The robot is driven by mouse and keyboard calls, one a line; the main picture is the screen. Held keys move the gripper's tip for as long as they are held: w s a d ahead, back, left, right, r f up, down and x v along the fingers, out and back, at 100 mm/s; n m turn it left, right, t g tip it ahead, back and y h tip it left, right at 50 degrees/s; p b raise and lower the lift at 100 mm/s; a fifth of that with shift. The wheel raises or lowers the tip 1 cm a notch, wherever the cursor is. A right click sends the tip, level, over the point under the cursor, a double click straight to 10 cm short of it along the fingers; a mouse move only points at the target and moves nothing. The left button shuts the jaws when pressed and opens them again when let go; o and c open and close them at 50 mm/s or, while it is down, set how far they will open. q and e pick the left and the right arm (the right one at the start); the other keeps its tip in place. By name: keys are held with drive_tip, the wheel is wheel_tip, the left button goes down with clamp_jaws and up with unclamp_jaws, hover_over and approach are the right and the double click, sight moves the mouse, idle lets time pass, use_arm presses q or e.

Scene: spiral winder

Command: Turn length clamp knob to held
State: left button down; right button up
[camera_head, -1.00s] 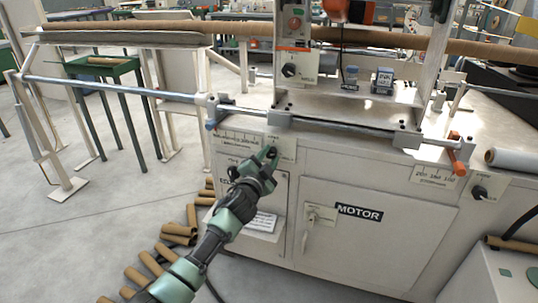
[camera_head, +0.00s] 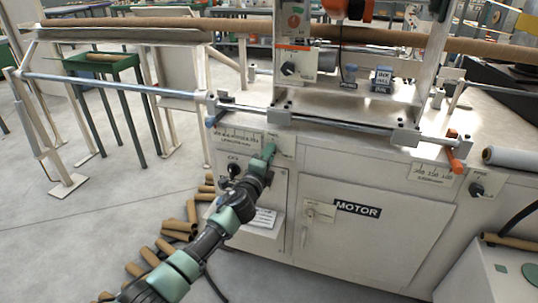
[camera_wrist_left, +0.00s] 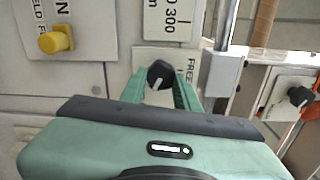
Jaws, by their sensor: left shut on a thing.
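The black length clamp knob (camera_wrist_left: 160,75) sits on the machine's white front panel, with a plate reading FREE beside it in the left wrist view. My left gripper (camera_wrist_left: 160,92) has its green fingers on either side of this knob and is shut on it. In the head view my left gripper (camera_head: 268,153) reaches the panel just below the rod and hides the knob. Which way the knob's pointer is set is hard to tell. My right gripper is not in view.
A second black knob (camera_head: 234,170) lies just left of my gripper. A yellow knob (camera_wrist_left: 57,40) shows in the left wrist view. A steel rod (camera_head: 340,127) with grey blocks runs above. Cardboard tubes (camera_head: 180,228) lie on the floor at left.

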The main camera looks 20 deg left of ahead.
use_arm(q)
drive_tip(key=shift+f+m, duration=0.1)
drive_tip(key=shift+m, duration=0.5)
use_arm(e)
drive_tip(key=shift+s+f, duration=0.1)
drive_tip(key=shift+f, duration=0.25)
use_arm(q)
drive_tip(key=c, duration=1)
unclamp_jaws()
drive_tip(key=shift+c, duration=0.2)
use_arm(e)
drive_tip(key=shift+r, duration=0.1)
use_arm(q)
drive_tip(key=s+p, duration=0.1)
drive_tip(key=s, duration=0.7)
drive_tip(key=shift+p, duration=0.4)
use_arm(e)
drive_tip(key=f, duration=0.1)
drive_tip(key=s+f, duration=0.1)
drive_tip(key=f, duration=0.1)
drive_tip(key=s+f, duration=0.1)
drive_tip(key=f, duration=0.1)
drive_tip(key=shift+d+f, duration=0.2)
use_arm(q)
drive_tip(key=shift+a, duration=0.15)
